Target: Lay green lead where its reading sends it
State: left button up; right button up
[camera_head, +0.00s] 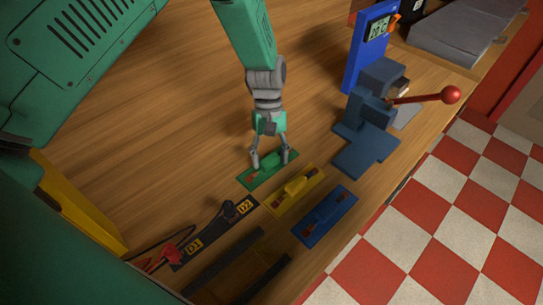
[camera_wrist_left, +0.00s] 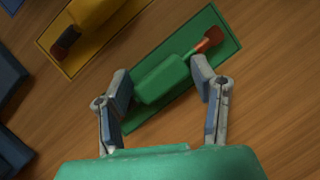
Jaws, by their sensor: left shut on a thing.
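The green lead (camera_wrist_left: 163,80) has a green body and a reddish-brown tip. It lies over the green mat (camera_wrist_left: 226,31), which shows in the head view between my left gripper (camera_head: 271,165) and the yellow mat. My left gripper is shut on the green lead's body, one finger on each side, low at the mat. A blue meter (camera_head: 366,48) stands at the upper right; its small display (camera_head: 379,27) shows digits that look like 23, hard to read. A dark strip (camera_head: 214,231) carries the labels D1 and D2. My right gripper is not in view.
Red clips (camera_head: 163,258) lie by D1. Dark bars (camera_head: 225,265) lie in front. A blue press (camera_head: 366,135) with a red-knobbed lever stands right. Open wood lies left.

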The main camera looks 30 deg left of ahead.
pick_arm(q)
jog(key=o, duration=1.4)
jog(key=shift+a+f, duration=0.1)
jog(key=shift+a, duration=0.25)
jog(key=shift+w+r, duration=0.15)
jog(key=shift+r, duration=0.25)
jog(key=b+v, duration=0.1)
jog(key=v, duration=1)
jog(key=shift+r, duration=0.25)
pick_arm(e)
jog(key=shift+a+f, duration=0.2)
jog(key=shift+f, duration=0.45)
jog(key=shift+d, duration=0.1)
pick_arm(q)
jog(key=shift+f, duration=0.1)
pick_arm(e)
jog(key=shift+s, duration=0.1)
